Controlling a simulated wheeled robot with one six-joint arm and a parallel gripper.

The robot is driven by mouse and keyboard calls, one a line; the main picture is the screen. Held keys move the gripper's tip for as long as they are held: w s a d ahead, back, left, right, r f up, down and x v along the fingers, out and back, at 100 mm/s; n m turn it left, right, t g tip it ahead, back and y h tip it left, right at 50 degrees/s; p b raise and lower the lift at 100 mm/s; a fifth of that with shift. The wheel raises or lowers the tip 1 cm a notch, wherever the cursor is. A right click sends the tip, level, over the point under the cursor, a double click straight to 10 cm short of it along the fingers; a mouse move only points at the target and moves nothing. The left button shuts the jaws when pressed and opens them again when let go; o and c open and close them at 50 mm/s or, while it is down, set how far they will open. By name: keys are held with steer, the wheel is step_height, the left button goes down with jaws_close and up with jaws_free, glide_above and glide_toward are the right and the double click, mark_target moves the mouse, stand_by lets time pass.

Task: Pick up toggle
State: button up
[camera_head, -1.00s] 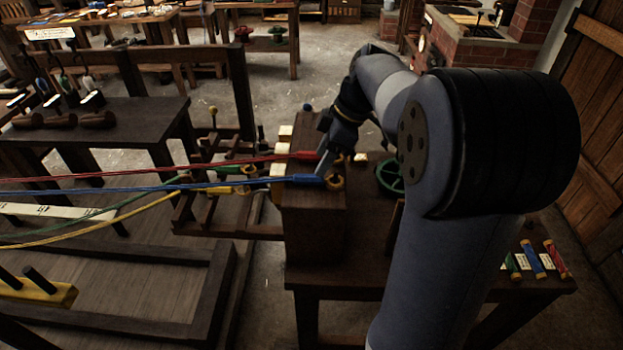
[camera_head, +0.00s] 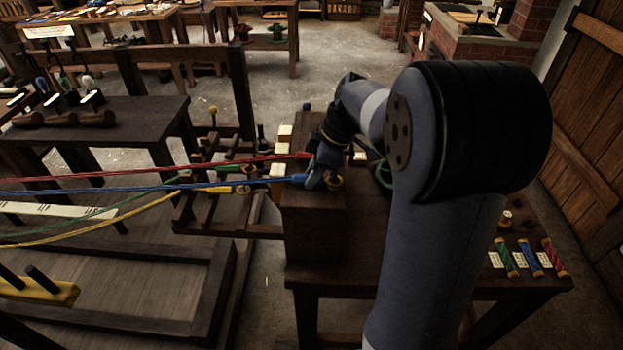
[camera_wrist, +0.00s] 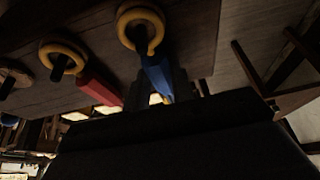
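A blue rope (camera_head: 230,187) runs in from the left, and its blue end piece (camera_wrist: 156,77) lies by a yellow ring (camera_wrist: 140,28) on a dark wooden block (camera_head: 313,235). My gripper (camera_head: 316,180) is low over the block at this blue end. In the wrist view its dark fingers reach around the blue piece, one on each side. The frames do not show whether they press on it. A red end piece (camera_wrist: 97,88) by a second yellow ring (camera_wrist: 62,57) lies beside it. I cannot tell which piece is the toggle.
Red, green and yellow ropes run beside the blue one from the left. A green wheel-like part (camera_head: 384,174) stands right of the block, partly behind my arm. Green, blue and red rolls (camera_head: 530,258) with labels lie on the table's right end.

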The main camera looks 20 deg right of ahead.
steer(key=shift+c, duration=1.4)
steer(key=shift+r, duration=0.1)
step_height(320, 180, up, 10)
steer(key=shift+b, duration=0.3)
